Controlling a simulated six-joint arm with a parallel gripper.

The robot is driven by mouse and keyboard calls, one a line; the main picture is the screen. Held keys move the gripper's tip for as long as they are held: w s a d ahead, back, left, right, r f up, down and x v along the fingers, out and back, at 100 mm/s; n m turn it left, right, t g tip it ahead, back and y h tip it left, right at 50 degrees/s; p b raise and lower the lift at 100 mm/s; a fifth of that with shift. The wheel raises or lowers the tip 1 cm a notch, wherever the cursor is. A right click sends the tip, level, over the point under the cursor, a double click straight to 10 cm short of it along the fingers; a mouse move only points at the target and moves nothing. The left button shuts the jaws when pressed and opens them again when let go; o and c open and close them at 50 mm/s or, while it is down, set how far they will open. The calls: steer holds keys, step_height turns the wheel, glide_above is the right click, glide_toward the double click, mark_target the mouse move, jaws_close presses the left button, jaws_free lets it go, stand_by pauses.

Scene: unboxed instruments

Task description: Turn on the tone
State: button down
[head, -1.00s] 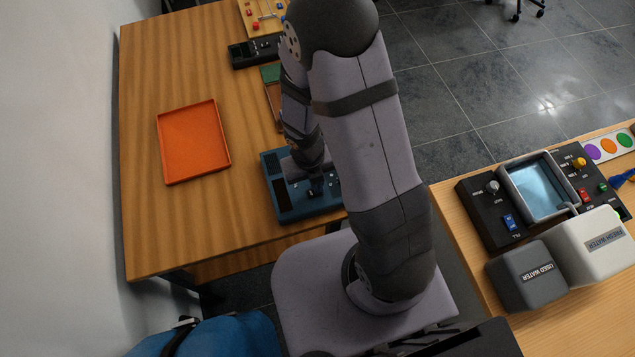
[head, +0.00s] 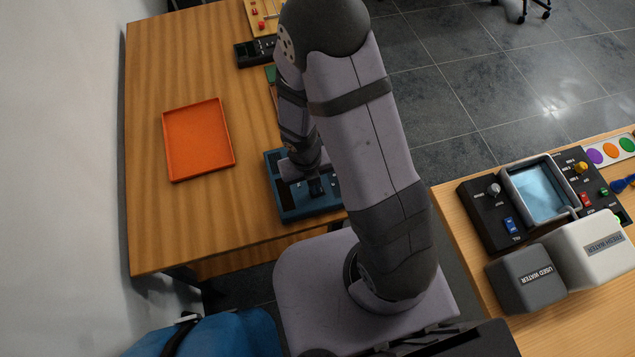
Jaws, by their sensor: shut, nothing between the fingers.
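A blue instrument box (head: 290,210) lies on the wooden table, near its front right edge. It has dark panels on its left part, and small controls on its top are largely covered by my arm. My gripper (head: 317,192) points down over the middle of the box, with its fingers shut and empty. I cannot tell whether the fingertips touch the box. The control for the tone cannot be made out.
An orange tray (head: 229,140) lies empty on the wooden table (head: 150,235). A dark device (head: 246,54) and a board with red parts (head: 262,22) lie farther back. A water device (head: 484,218) stands on the right table. The table's left side is clear.

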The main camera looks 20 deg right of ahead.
steer(key=shift+r, duration=0.1)
steer(key=shift+a+r+p, duration=0.1)
steer(key=shift+r+p, duration=0.7)
steer(key=shift+p, duration=0.2)
step_height(320, 180, up, 12)
steer(key=a+p, duration=0.1)
steer(key=p, duration=0.4)
steer(key=shift+a, duration=0.3)
steer(key=shift+r, duration=0.1)
